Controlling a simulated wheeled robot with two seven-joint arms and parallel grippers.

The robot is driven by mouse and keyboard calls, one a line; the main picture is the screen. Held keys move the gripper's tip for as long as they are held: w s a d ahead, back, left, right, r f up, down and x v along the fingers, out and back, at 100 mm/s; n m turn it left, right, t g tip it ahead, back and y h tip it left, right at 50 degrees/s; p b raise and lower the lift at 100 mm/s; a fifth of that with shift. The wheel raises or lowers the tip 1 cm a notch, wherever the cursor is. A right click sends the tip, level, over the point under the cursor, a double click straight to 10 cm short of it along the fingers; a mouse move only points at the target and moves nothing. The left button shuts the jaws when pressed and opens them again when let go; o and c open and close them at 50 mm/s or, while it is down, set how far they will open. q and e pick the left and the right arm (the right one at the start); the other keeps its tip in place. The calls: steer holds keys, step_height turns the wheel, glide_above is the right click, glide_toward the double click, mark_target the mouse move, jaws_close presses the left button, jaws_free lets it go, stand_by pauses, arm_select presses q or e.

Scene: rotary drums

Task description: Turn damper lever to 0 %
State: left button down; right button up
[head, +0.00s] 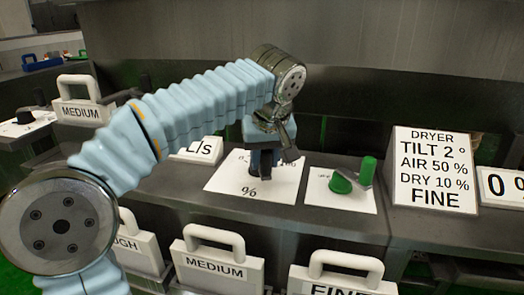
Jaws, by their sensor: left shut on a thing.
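My left gripper (264,160) points down over the white panel marked "%" (225,187), at the middle of the console. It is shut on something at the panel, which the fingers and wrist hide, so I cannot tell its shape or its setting. Only part of the panel's scale shows around the gripper. To the right, a green lever with an upright knob (368,170) stands on another white panel (325,197), apart from the gripper. A white sign reading "0 %" (496,187) stands at the right edge, partly cut off. My right gripper is not in view.
A sign reading "DRYER TILT 2°, AIR 50 %, DRY 10 %, FINE" (435,168) stands right of the green lever. An "L/s" sign (199,150) is left of the gripper. Handled plates marked "MEDIUM" (214,268) and "FINE" (342,284) stand in front.

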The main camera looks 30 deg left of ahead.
arm_select(q)
steer(key=n, duration=0.1)
steer(key=w+d+n, duration=0.1)
steer(key=shift+w+d+n+g+y, duration=0.2)
steer(key=shift+n+g+y, duration=0.1)
steer(key=shift+y, duration=0.1)
steer(key=shift+w+d+n+g, duration=0.2)
steer(key=shift+w+n, duration=0.15)
steer(key=shift+n, duration=0.3)
steer(key=shift+w+d+n+g, duration=0.2)
steer(key=shift+w+n, duration=0.1)
steer(key=shift+n, duration=0.35)
steer(key=shift+y, duration=0.3)
steer(key=c, duration=0.9)
jaws_free()
steer(key=shift+w, duration=0.1)
steer(key=shift+o, duration=0.2)
